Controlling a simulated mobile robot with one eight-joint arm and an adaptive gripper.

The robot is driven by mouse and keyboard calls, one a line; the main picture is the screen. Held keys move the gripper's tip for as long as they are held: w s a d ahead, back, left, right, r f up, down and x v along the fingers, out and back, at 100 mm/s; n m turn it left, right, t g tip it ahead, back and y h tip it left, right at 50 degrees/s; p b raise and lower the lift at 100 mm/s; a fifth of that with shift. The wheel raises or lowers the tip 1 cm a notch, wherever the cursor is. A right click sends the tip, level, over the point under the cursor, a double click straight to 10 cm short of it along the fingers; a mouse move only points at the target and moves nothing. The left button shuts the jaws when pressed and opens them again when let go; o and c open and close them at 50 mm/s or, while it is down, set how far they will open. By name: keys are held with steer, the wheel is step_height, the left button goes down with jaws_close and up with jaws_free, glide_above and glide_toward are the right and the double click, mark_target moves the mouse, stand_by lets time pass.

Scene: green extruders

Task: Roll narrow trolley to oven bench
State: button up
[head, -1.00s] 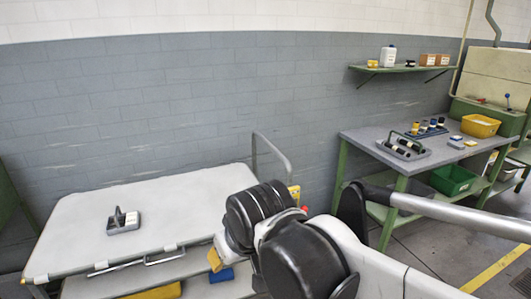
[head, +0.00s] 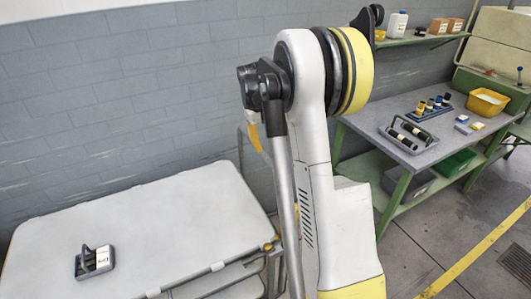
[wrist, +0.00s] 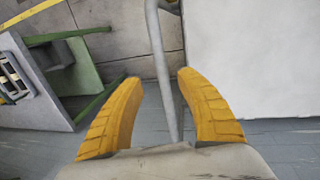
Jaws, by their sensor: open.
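A trolley with a pale grey top (head: 140,235) stands at the lower left in the head view, close to the wall. Its upright tube handle (wrist: 158,50) rises at the end nearer the bench and is partly hidden by my arm in the head view. My gripper (wrist: 157,80) is open, its yellow fingers on either side of the handle tube; whether they touch it I cannot tell. The trolley top also fills the right of the wrist view (wrist: 250,60). A green-framed bench with a grey top (head: 400,165) stands at the right, apart from the trolley.
A small grey holder (head: 95,262) sits on the trolley. The bench carries a tool tray (head: 408,141), bottles and a yellow bin (head: 487,102). A wall shelf (head: 425,40) hangs above. Open floor with a yellow line (head: 470,258) lies at right.

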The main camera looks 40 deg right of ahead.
mark_target(272, 163)
steer(key=f, duration=0.3)
steer(key=d+f+b, duration=0.1)
steer(key=f, duration=0.2)
steer(key=f+b, duration=0.1)
steer(key=f, duration=0.3)
steer(key=shift+s+d+f, duration=0.1)
steer(key=shift+s+d, duration=0.25)
steer(key=shift+s, duration=0.05)
jaws_close()
